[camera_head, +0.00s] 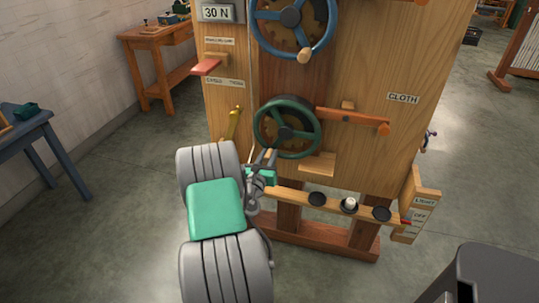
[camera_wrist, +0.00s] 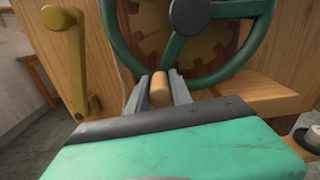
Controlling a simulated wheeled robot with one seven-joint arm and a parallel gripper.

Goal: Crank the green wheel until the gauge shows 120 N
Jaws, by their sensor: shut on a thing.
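The green wheel (camera_head: 288,127) is mounted upright on the front of a wooden cabinet, below a blue wheel. It fills the top of the wrist view (camera_wrist: 222,70), with a toothed wooden disc behind its spokes. My gripper (camera_head: 268,158) is at the lower left of the green wheel's rim. In the wrist view my gripper (camera_wrist: 160,90) is shut on the wheel's wooden crank knob (camera_wrist: 159,90), a finger on each side of it. The gauge plate (camera_head: 217,13) at the upper left of the cabinet reads 30 N.
A blue wheel (camera_head: 291,20) with a wooden knob sits above. An orange lever (camera_head: 354,118) points right from beside the green wheel. A yellow crank handle (camera_wrist: 68,60) stands just left of my gripper. A small wooden ledge (camera_head: 318,163) and a rail with black cups (camera_head: 317,199) lie below.

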